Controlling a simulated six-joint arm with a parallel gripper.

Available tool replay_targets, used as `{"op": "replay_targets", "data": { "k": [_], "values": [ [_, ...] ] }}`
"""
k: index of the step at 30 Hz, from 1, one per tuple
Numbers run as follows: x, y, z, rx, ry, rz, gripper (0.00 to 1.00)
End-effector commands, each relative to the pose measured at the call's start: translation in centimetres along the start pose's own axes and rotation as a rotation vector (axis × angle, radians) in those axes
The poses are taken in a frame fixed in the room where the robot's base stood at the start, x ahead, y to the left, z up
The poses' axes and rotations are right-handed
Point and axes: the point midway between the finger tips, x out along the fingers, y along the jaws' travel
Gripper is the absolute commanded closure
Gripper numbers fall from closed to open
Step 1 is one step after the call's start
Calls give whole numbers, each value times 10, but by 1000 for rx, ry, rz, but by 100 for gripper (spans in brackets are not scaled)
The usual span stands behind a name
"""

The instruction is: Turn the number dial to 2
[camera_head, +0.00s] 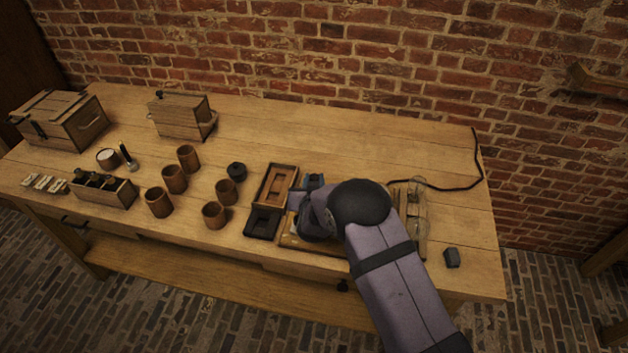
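No number dial can be made out; my arm covers part of the work area where it may be. My arm reaches in from the lower right, and its dark wrist end is over a wooden board (298,242) right of the table's middle. My gripper (315,183) is small and dark here, mostly merged with the wrist. Its fingers cannot be told apart, nor whether it touches anything. A bluish patch shows just left of the wrist.
A wooden tray (264,197) and a black tray (262,224) lie left of my wrist. Several brown jars (174,179) stand further left. A wooden device (421,240) with a black cable (455,188) and a small dark block (452,257) are to the right. The table's back is mostly clear.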

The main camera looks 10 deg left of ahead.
Motion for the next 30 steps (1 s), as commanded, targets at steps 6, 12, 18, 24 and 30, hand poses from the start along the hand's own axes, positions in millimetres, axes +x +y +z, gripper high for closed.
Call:
{"op": "replay_targets", "data": {
  "k": [6,12,18,24,30],
  "values": [
    [1,-2,-1,15,5,35,99],
    [1,-3,-1,50,7,119,99],
    [1,-4,-2,84,9,202,99],
    [1,-5,-2,101,5,241,99],
    [0,-4,-2,101,4,243,99]
  ]
}}
